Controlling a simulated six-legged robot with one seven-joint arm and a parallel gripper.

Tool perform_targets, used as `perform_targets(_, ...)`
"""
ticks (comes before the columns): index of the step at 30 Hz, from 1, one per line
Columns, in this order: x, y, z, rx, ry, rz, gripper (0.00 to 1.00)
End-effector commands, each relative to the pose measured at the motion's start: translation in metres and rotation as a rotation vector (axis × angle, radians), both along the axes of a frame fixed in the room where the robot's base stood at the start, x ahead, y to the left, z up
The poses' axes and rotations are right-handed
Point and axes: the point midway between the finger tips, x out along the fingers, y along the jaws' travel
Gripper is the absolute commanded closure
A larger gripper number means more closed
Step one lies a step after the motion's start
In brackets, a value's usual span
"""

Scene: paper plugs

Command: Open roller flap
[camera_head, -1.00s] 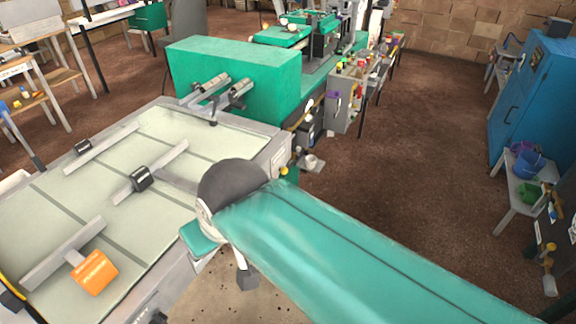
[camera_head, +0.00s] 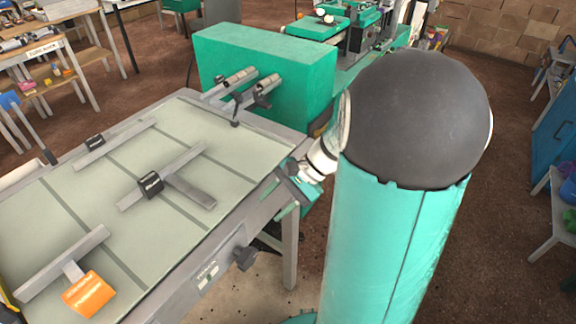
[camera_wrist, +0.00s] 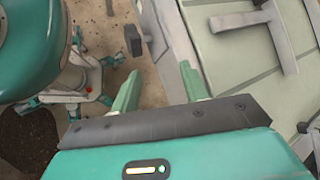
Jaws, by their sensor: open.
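The machine has a pale-green table (camera_head: 120,240) and a green housing (camera_head: 262,80) at its far end. Two metal roller-like bars (camera_head: 238,85) stick out from the housing. I cannot tell which part is the roller flap. My gripper (camera_head: 284,192) is over the table's right edge, partly hidden by its wrist. In the wrist view my gripper (camera_wrist: 160,88) is open, with two green fingers apart and nothing between them. A dark knob (camera_head: 245,257) sits on the table's front side; it also shows in the wrist view (camera_wrist: 132,40), beyond the fingers.
My arm covers much of the right side. Brown floor is open at the right, with a blue cabinet (camera_head: 556,135) and a bench (camera_head: 545,215) beyond.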

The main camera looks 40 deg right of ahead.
Motion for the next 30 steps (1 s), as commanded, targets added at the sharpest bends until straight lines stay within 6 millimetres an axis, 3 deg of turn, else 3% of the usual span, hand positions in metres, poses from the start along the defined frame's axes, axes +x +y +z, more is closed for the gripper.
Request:
perform_targets(9,0.005,-0.106,-0.064,0.512,0.041,-0.537,0.55)
perform_targets(15,-0.015,-0.182,-0.110,0.809,-0.017,-0.861,0.55)
perform_targets(18,-0.028,-0.211,-0.129,0.916,-0.056,-0.981,0.55)
perform_targets(24,-0.040,-0.236,-0.146,1.010,-0.097,-1.086,0.55)
perform_targets(30,-0.019,-0.230,-0.146,1.011,-0.099,-1.086,0.55)
